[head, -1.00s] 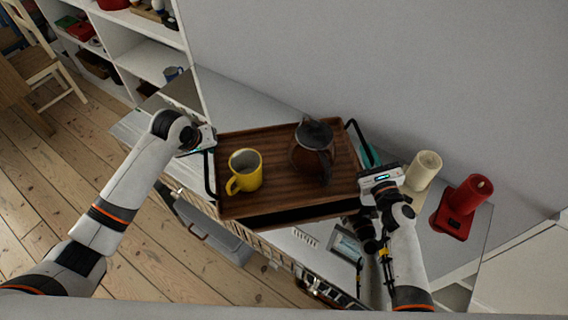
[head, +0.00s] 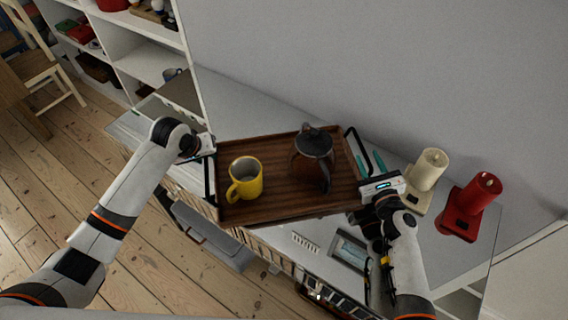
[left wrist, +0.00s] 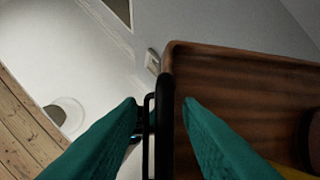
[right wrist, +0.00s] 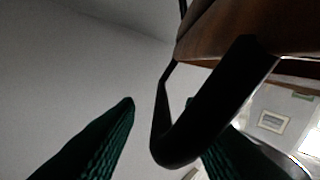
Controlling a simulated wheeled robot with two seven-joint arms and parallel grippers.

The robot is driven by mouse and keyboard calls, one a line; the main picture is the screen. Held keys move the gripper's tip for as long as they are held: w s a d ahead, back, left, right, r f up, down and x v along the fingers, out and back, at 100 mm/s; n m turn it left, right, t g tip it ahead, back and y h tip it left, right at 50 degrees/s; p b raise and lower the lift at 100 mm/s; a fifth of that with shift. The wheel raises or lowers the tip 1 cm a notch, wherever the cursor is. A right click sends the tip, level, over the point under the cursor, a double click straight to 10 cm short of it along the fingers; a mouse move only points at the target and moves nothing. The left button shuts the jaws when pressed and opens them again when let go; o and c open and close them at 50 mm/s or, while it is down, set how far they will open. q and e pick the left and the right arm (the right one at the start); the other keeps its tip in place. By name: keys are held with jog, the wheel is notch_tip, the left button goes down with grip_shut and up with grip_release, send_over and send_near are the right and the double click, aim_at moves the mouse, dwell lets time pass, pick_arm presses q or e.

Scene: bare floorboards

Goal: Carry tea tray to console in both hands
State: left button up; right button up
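The brown wooden tea tray (head: 285,205) is level over the grey console (head: 250,95); its near left corner overlaps the console's front edge in the head view. I cannot tell if it touches the top. A yellow mug (head: 245,180) and a dark glass pot (head: 312,165) stand upright on it. My left gripper (head: 207,148) is at the left black handle; in the left wrist view its teal fingers are apart, either side of the handle (left wrist: 164,130). My right gripper (head: 370,162) is at the right handle (right wrist: 215,105); its fingers are apart too, one partly hidden behind the handle.
A small framed picture (head: 350,250) lies near the front edge. A wall rises behind; white shelves (head: 150,45) stand at back left.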

pick_arm(q)
jog(key=shift+d, duration=0.1)
jog(key=shift+s+r, duration=0.1)
jog(key=shift+r, duration=0.2)
pick_arm(e)
jog(key=shift+a, duration=0.1)
jog(key=shift+s, duration=0.15)
pick_arm(q)
jog(key=v, duration=1.1)
jog(key=shift+r, duration=0.2)
pick_arm(e)
jog(key=v, duration=1.1)
jog(key=shift+s, duration=0.3)
pick_arm(q)
jog(key=shift+s, duration=0.1)
